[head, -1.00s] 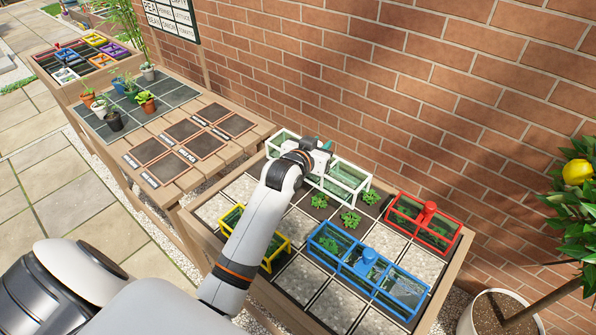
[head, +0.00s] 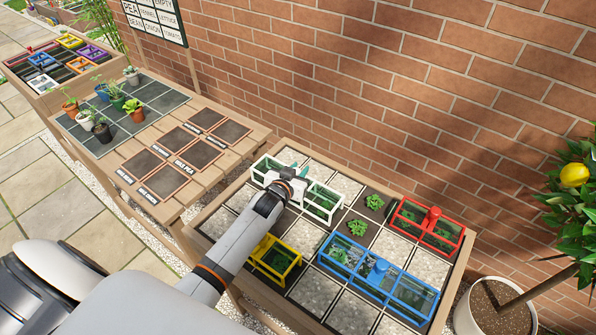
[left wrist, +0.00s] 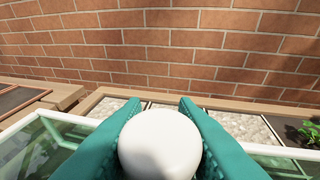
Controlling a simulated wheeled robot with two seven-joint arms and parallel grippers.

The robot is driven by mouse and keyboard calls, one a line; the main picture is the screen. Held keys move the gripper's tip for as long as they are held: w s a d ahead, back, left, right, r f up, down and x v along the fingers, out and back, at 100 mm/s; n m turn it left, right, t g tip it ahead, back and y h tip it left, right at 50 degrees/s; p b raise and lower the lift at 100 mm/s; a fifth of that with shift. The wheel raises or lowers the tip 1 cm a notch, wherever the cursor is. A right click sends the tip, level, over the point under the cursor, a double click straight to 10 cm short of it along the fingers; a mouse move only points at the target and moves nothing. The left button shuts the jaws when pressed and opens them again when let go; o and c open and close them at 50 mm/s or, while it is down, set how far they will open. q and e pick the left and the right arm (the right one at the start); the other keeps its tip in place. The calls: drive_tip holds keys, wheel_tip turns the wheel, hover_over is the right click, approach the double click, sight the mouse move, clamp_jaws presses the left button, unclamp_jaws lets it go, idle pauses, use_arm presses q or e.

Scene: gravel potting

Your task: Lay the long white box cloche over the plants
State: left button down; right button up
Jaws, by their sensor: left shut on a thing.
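The long white box cloche (head: 335,215), with clear panes, is over the left back part of the planting bed. My left gripper (head: 292,175) is shut on its round white knob; the knob (left wrist: 160,145) shows between the teal fingers (left wrist: 160,115) in the left wrist view. Green leaves show through the cloche's right half. Two leafy plants stand uncovered to its right, one further back (head: 374,201) and one nearer (head: 357,227). I cannot tell whether the cloche's bottom edge touches the bed. My right gripper is not in view.
A yellow cloche (head: 275,258), a blue cloche (head: 378,275) and a red cloche (head: 430,224) sit on the bed (head: 318,327). A brick wall (head: 400,90) stands behind. A slatted table with pots (head: 135,108) is to the left, a lemon tree (head: 573,215) to the right.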

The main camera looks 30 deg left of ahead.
use_arm(q)
drive_tip(key=shift+d, duration=0.15)
drive_tip(key=shift+f, duration=0.25)
drive_tip(key=c, duration=1.1)
unclamp_jaws()
drive_tip(key=shift+c, duration=0.2)
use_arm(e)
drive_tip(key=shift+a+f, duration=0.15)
use_arm(q)
drive_tip(key=shift+r, duration=0.1)
drive_tip(key=shift+s+r, duration=0.1)
drive_tip(key=shift+r, duration=0.05)
drive_tip(key=v, duration=1.2)
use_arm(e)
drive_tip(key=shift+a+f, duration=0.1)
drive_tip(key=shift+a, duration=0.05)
